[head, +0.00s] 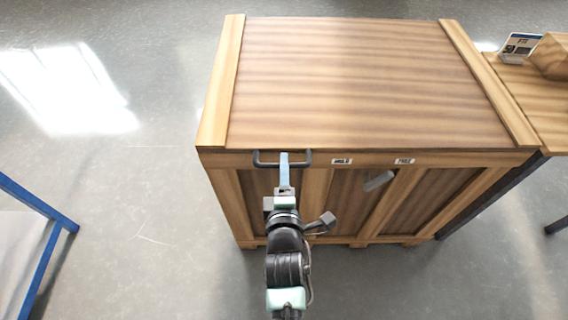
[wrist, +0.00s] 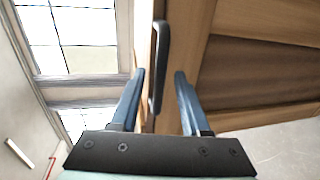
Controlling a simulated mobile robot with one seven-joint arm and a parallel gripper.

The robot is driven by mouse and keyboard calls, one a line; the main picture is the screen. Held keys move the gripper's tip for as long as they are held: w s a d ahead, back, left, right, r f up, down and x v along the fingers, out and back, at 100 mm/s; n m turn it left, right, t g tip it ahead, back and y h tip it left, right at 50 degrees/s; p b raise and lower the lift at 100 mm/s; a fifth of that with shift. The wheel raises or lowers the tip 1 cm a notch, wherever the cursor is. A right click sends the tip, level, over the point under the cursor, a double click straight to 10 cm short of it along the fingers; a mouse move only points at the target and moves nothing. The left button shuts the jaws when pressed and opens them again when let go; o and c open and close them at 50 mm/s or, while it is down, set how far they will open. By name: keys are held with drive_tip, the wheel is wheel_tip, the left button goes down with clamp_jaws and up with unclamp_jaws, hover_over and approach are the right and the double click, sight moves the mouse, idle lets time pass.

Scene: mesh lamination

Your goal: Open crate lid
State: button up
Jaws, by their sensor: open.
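The wooden crate (head: 318,205) stands in the middle of the head view, with its flat lid (head: 350,85) closed on top. A dark bar handle (head: 265,165) is on the front edge of the lid, left of centre. My gripper (head: 284,157) is at this handle, reaching it from the front. In the wrist view the handle (wrist: 161,50) lies lengthwise between the two open fingers (wrist: 160,78), with a gap visible on each side. The fingertips partly overlap the handle in the head view.
A grey lever-like part (head: 378,181) is on the crate's front, right of my gripper. A wooden table (head: 535,100) with a small sign (head: 520,47) stands close on the right. A blue-framed table (head: 45,210) is at the lower left. Floor is clear left of the crate.

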drive_tip(key=shift+x, duration=1.05)
clamp_jaws()
idle(0.7)
